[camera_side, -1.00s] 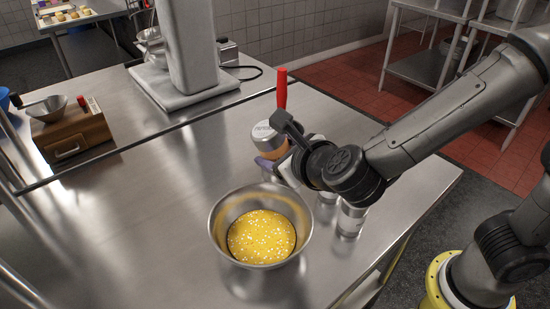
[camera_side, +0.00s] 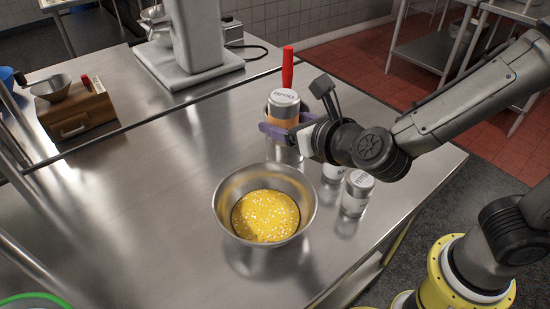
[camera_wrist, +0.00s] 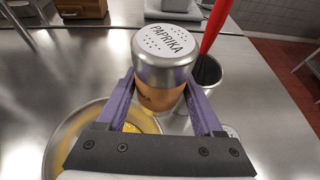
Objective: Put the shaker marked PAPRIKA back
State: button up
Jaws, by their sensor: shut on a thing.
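The shaker is upright. Its base is hidden, so I cannot tell from the side view whether it touches the table.
A metal bowl (camera_side: 223,210) with yellow mix stands in front of the gripper. Two other shakers, one of them clear (camera_side: 357,193), stand right of the bowl. A metal canister (camera_wrist: 207,72) holding a red-handled tool (camera_side: 288,68) is behind the shaker. The table's left middle is clear.

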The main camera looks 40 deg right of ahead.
aim_at(288, 99)
notch_tip(288, 99, up, 5)
jog(key=shift+r, duration=0.15)
jog(key=s+d+m+h, duration=0.1)
jog(key=s+d, duration=0.3)
jog(key=d, duration=0.6)
jog(key=s+d+h, duration=0.1)
jog(key=s+d, duration=0.3)
jog(key=d, duration=0.6)
jog(key=shift+y, duration=0.3)
jog(key=shift+s+a+f, duration=0.1)
jog(key=shift+a+f, duration=0.1)
jog(key=shift+f, duration=4.75)
jog(key=shift+s+a+f, duration=0.1)
jog(key=shift+a+f, duration=0.05)
jog(key=shift+f, duration=4.8)
jog(key=shift+f, duration=0.2)
jog(key=o, duration=1.5)
jog(key=shift+o, duration=0.2)
